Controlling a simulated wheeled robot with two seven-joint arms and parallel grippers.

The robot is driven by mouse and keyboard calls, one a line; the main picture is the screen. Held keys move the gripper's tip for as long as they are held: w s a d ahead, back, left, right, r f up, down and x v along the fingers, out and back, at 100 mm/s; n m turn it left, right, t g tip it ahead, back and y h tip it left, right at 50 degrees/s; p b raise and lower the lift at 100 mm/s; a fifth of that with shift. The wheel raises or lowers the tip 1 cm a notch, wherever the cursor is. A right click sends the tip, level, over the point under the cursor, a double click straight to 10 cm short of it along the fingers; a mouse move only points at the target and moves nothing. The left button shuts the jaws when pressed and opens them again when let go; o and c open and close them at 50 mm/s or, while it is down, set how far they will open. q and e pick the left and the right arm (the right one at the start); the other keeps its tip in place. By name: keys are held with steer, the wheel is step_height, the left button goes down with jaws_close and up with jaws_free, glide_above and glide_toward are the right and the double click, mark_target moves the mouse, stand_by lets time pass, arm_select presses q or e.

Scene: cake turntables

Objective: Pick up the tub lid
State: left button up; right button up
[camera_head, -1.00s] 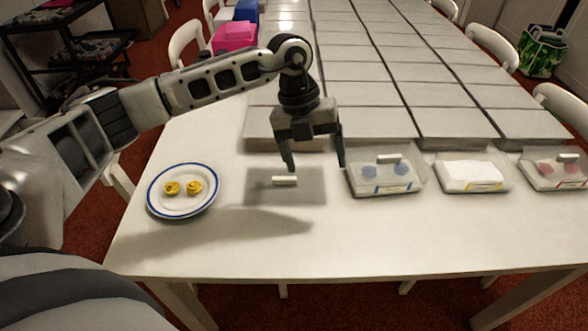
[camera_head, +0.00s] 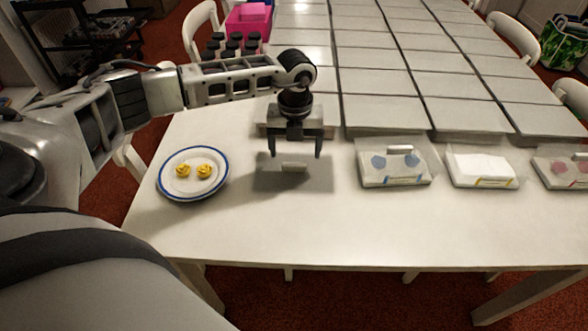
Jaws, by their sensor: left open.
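The tub lid (camera_head: 312,184) is a see-through grey rectangle with a small pale bar handle (camera_head: 294,168) on top. It appears to lie flat on the white table, right of the plate. My left gripper (camera_head: 295,154) is open and empty, pointing down over the lid. Its two fingers are on either side of the handle in the picture, with the tips seeming a little above or behind it; the exact height is hard to tell. My right gripper is not in view.
A blue-rimmed plate (camera_head: 166,183) with two yellow rosettes stands at left. To the right are a tub with blue discs (camera_head: 395,182), a tub with white contents (camera_head: 482,184) and a tub with pink pieces (camera_head: 565,182). Grey slabs (camera_head: 380,80) fill the back. The front table is clear.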

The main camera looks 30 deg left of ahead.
mark_target(294, 164)
arm_select(q)
step_height(294, 164, down, 5)
steer(key=shift+a+r, duration=0.15)
steer(key=c, duration=1.1)
steer(key=shift+r, duration=0.1)
